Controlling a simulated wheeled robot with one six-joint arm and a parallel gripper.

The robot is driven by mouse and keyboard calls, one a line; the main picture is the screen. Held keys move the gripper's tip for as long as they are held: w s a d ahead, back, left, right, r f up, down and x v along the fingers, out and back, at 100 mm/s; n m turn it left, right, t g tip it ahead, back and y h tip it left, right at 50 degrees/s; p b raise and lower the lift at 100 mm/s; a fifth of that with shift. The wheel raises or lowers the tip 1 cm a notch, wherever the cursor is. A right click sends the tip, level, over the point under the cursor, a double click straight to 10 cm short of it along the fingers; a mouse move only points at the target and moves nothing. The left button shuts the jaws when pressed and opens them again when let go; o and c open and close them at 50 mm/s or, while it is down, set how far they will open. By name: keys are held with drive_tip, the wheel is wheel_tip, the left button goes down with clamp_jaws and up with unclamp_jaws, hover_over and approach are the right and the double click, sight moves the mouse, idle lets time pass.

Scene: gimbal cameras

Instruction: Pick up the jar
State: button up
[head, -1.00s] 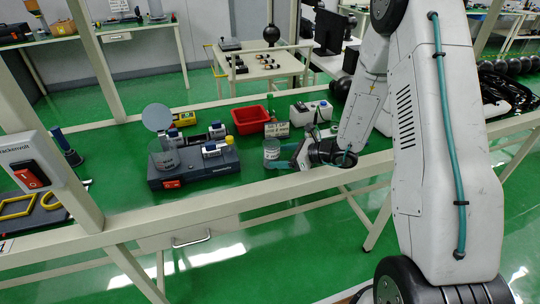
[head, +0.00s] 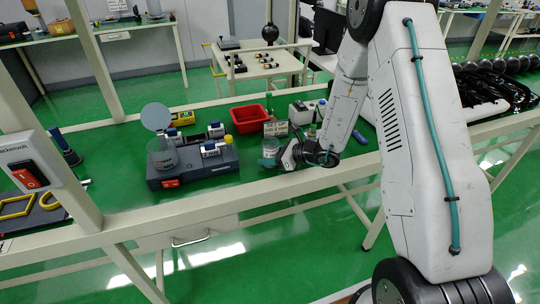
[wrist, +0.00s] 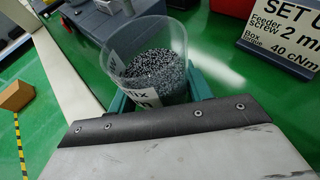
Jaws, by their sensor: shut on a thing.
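The jar is a clear, open-topped container with dark grey granules and a white label. In the head view the jar (head: 270,147) is upright at the front of the green bench top, right of the grey scale-like device. In the wrist view the jar (wrist: 147,60) fills the upper middle, its label partly visible. My gripper (head: 271,160) reaches it from the right. In the wrist view my gripper (wrist: 160,95) has its teal fingers on either side of the jar, shut on it. The jar's lower part is hidden, and I cannot tell whether it is off the bench.
The grey device (head: 195,165) with a red switch is close left of the jar. The bench's pale front rail (head: 225,198) runs below my gripper.

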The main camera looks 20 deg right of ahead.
drive_tip(key=shift+r, duration=0.2)
drive_tip(key=shift+r, duration=1.6)
drive_tip(key=s+d, duration=0.2)
drive_tip(key=s, duration=0.5)
drive_tip(key=s+d+r, duration=0.1)
drive_tip(key=s+d, duration=0.2)
drive_tip(key=s, duration=0.5)
drive_tip(key=shift+r, duration=0.2)
drive_tip(key=shift+s, duration=0.1)
